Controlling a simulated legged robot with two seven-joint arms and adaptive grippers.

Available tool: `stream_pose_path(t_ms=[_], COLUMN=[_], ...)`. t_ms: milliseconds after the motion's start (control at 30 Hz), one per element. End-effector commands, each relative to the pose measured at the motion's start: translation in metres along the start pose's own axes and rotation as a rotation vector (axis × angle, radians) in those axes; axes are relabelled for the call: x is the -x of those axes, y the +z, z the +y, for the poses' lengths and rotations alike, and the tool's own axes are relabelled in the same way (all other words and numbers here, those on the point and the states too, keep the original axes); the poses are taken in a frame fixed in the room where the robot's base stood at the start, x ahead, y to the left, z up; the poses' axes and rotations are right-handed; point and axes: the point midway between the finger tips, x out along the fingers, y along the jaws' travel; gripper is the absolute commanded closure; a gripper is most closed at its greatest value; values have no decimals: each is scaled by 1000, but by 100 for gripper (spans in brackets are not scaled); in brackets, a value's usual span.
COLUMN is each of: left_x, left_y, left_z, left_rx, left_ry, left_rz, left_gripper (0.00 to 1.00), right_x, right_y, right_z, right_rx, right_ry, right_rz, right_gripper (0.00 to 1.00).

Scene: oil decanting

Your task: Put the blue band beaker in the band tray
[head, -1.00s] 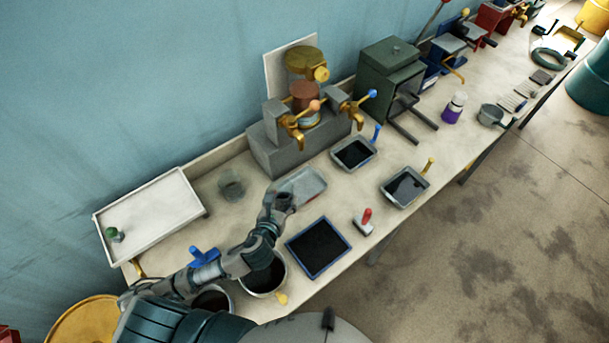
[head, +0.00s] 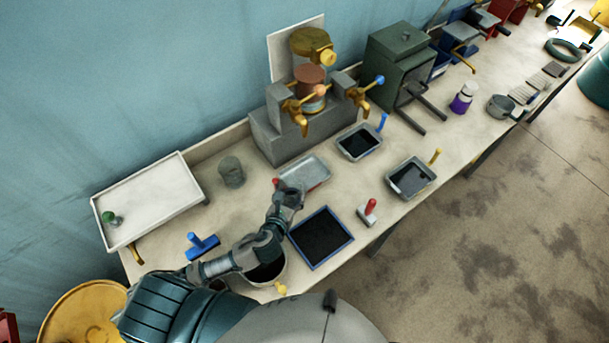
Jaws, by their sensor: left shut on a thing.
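My left gripper (head: 291,197) is over the bench, just in front of a shallow grey tray (head: 312,174) with a red handle (head: 276,182). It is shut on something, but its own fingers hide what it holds. I cannot make out a blue band on any beaker. A greyish see-through beaker (head: 232,172) stands upright to the left of the gripper, apart from it. Other small trays are a dark-filled one with a blue handle (head: 359,142) and one with a yellow handle (head: 410,179). Which is the band tray is not clear. My right gripper is out of view.
A white tray (head: 150,200) with a green-topped item is at the left. A blue-handled tool (head: 202,246), a pot (head: 266,272), a blue-rimmed black mat (head: 321,238) and a red-handled tool (head: 368,211) lie near the front. A grey block with taps (head: 300,130) stands behind.

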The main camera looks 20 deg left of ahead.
Motion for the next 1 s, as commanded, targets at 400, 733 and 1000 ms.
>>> stream_pose_path(t_ms=[400,733,1000], left_x=[-106,-126,-132], left_y=[34,17,4], left_z=[-10,-11,-11], left_rx=[1,2,0], left_ry=[1,0,0], left_rz=[-1,3,-1], left_gripper=[76,76,76], right_x=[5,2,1], right_y=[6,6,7], right_z=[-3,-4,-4], right_rx=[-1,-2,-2], right_ry=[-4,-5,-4], right_rz=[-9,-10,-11], right_gripper=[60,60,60])
